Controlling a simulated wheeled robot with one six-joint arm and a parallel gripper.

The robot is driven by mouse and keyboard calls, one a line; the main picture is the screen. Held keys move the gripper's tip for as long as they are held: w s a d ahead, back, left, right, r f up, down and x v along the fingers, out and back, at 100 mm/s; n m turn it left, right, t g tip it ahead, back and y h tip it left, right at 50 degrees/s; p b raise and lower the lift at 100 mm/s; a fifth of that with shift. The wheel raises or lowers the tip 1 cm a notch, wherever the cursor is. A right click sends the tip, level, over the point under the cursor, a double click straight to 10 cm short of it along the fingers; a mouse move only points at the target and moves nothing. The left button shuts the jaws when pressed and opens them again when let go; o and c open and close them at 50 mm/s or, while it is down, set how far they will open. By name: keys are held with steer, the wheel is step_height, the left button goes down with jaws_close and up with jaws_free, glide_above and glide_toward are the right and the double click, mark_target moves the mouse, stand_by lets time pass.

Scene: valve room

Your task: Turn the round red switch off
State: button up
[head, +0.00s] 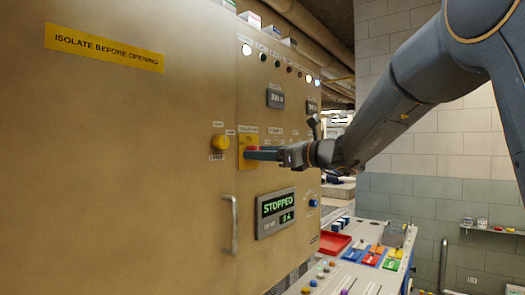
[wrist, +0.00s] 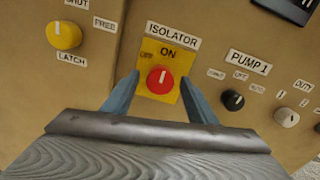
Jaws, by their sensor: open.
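The round red switch (wrist: 160,80) sits on a yellow plate (wrist: 150,96) under the label ISOLATOR in the wrist view. Its white mark points up toward ON; OFF is printed at the plate's upper left. My gripper (wrist: 162,84) is open, with one blue finger on each side of the red switch. I cannot tell whether the fingers touch it. In the head view my gripper (head: 262,154) is at the yellow plate (head: 248,140), and the red switch (head: 252,149) is mostly hidden behind the fingers.
A yellow LATCH knob (wrist: 64,35) is to the left, and a black PUMP 1 knob (wrist: 232,100) is to the right. Below, a display (head: 276,212) reads STOPPED, beside a cabinet handle (head: 231,225). A sloped console (head: 350,265) with coloured controls stands at lower right.

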steer(key=c, duration=1.1)
steer(key=shift+o, duration=0.2)
steer(key=shift+f+n+b, duration=0.1)
steer(key=shift+n+b, duration=0.2)
steer(key=shift+b, duration=0.45)
steer(key=n+b, duration=0.8)
steer(key=b, duration=0.6)
steer(key=n+b, duration=0.9)
steer(key=b, duration=0.6)
steer(key=shift+s+a+f, duration=0.1)
steer(key=shift+f, duration=0.05)
